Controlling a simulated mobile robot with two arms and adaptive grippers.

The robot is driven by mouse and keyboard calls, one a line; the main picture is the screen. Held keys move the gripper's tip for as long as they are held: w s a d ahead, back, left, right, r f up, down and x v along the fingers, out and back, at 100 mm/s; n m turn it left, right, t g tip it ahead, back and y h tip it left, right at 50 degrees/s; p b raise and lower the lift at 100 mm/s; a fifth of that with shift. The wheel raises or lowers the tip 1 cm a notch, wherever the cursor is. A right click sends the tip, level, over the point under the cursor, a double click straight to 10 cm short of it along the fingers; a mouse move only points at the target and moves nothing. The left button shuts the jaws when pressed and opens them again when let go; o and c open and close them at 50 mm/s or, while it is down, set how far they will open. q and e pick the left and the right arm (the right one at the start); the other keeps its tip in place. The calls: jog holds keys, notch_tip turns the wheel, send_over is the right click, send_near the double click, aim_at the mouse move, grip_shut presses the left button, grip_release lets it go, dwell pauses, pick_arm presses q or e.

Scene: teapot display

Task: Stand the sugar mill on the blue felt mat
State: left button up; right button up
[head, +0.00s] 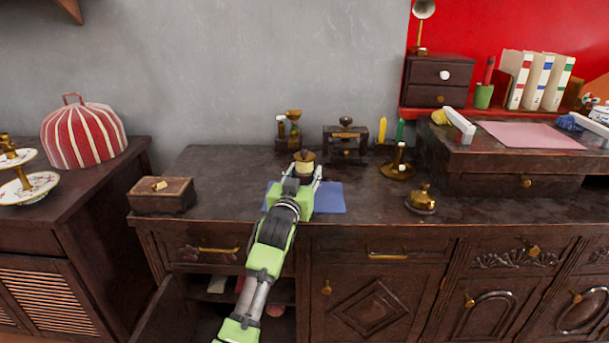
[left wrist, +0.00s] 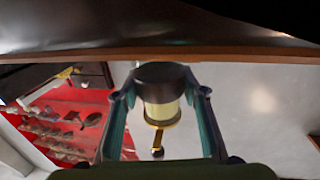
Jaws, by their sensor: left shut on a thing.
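The sugar mill (head: 304,158) has a cream and brass body with a dark end; it also shows in the left wrist view (left wrist: 162,110), where a brass crank and knob are seen. My left gripper (head: 302,171) is shut around the mill, one finger on each side, also in the left wrist view (left wrist: 160,92). The blue felt mat (head: 330,198) lies flat on the dark counter, partly covered by my arm. The mill appears upright over the mat's back edge. I cannot tell whether its base touches anything. My right gripper is not in view.
Behind the mat stand a brass-topped mill (head: 293,128) and a dark box-shaped grinder (head: 345,143). A brass candlestick (head: 398,167) and a small brass pot (head: 421,202) are to the right. A wooden box (head: 162,194) is left. The counter between box and mat is clear.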

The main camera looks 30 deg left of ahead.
pick_arm(q)
jog(key=shift+r, duration=0.15)
jog(key=o, duration=1.4)
jog(key=shift+f, duration=0.2)
jog(key=shift+s+r, duration=0.1)
jog(key=shift+r, duration=0.05)
jog(key=p+v, duration=0.2)
jog(key=v, duration=0.8)
jog(key=shift+s+d, duration=0.2)
jog(key=shift+s, duration=0.15)
jog(key=shift+s+d, duration=0.2)
jog(key=shift+s, duration=0.35)
